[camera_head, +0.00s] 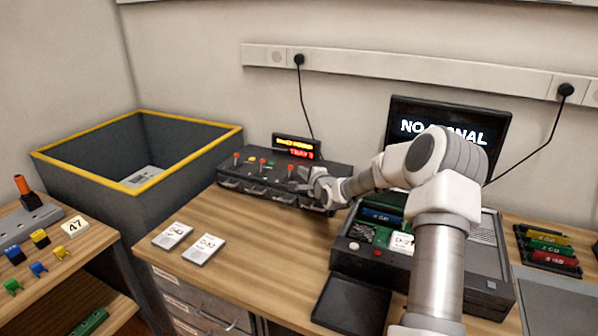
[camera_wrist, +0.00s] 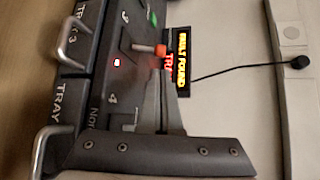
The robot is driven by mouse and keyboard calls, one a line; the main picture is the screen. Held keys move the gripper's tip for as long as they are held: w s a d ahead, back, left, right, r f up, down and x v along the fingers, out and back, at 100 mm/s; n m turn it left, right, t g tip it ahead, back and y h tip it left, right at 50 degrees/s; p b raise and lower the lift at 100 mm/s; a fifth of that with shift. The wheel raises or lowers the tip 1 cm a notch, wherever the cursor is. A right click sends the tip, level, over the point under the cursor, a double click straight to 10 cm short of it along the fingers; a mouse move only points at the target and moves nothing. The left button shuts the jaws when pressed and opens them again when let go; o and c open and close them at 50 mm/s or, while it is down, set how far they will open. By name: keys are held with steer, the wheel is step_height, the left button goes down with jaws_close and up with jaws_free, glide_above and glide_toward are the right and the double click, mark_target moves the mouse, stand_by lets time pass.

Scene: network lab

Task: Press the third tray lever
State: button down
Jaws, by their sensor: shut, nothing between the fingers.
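The dark tray unit (camera_head: 270,187) stands at the back of the desk, with a row of upright levers on top. The third lever from the left (camera_head: 290,171) has a red knob, just left of my gripper (camera_head: 311,184). My gripper is shut and empty, low over the unit's right part; I cannot tell if it touches a lever. Front labels read TRAY 3 (camera_wrist: 74,30) and TRAY (camera_wrist: 63,103).
A small display (camera_head: 296,147) behind the levers has yellow text above red TRAY 3. My arm passes over an open computer case (camera_head: 345,263) at right. A dark bin with yellow rim (camera_head: 187,116) stands left. Two labelled drives (camera_head: 204,249) lie in front.

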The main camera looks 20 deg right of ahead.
mark_target(299, 180)
steer(key=shift+x, duration=1.9)
steer(key=shift+s+f+b, duration=0.1)
steer(key=shift+f+b, duration=0.05)
steer(key=shift+b, duration=0.55)
steer(key=shift+a+t, duration=0.1)
steer(key=shift+t, duration=0.2)
